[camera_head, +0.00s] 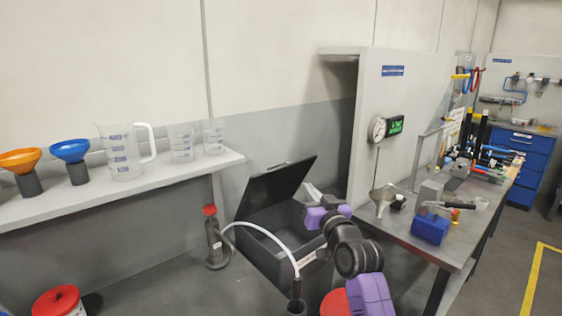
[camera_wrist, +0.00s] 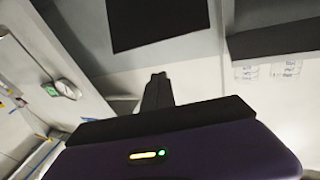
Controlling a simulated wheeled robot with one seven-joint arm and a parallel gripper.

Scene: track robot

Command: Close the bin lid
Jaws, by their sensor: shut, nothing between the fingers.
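The bin (camera_head: 268,258) is a dark grey box on the floor in the middle of the head view. Its lid (camera_head: 277,187) is open, hinged at the back and tilted up. A dark panel (camera_wrist: 160,22) at the top of the wrist view looks like the lid. My arm reaches over the bin's right side, its purple wrist part close to the lid's right edge. My gripper (camera_wrist: 158,78) shows in the wrist view with its dark fingers together and nothing between them, apart from the panel in the picture. The fingertips are hard to make out in the head view.
A pump-like cylinder with a red top (camera_head: 212,240) and a pale hose (camera_head: 275,240) stand at the bin's left and front. A workbench (camera_head: 420,245) with tools is at right. A wall shelf (camera_head: 120,190) holds funnels and beakers. A red-lidded container (camera_head: 58,302) is at lower left.

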